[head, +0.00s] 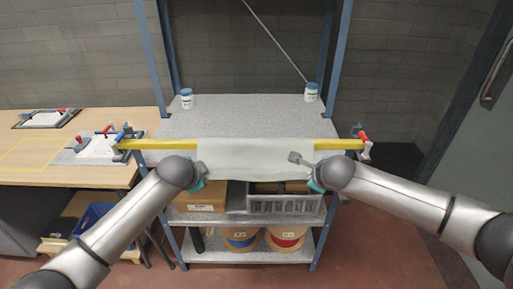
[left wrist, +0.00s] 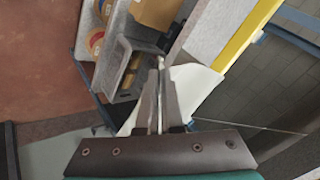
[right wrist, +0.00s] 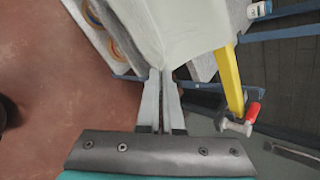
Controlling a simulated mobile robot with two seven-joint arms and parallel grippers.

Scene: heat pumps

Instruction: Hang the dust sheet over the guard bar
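The pale dust sheet (head: 253,160) covers the middle of the yellow guard bar (head: 341,144) and spreads down in front of it. How much lies behind the bar is hidden. My left gripper (head: 204,168) is at the sheet's left side, below the bar. In the left wrist view its fingers (left wrist: 161,68) are close together with pale sheet (left wrist: 196,84) between and beside them. My right gripper (head: 295,158) is at the right side. In the right wrist view its fingers (right wrist: 162,75) pinch the sheet's edge (right wrist: 175,35).
The guard bar runs along the front of a grey shelf (head: 245,115) with two white jars (head: 186,98) (head: 311,92). A cardboard box (head: 200,196), a grey crate (head: 285,204) and cable reels sit below. A wooden workbench (head: 100,172) stands left. Blue posts (head: 337,55) rise at the sides.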

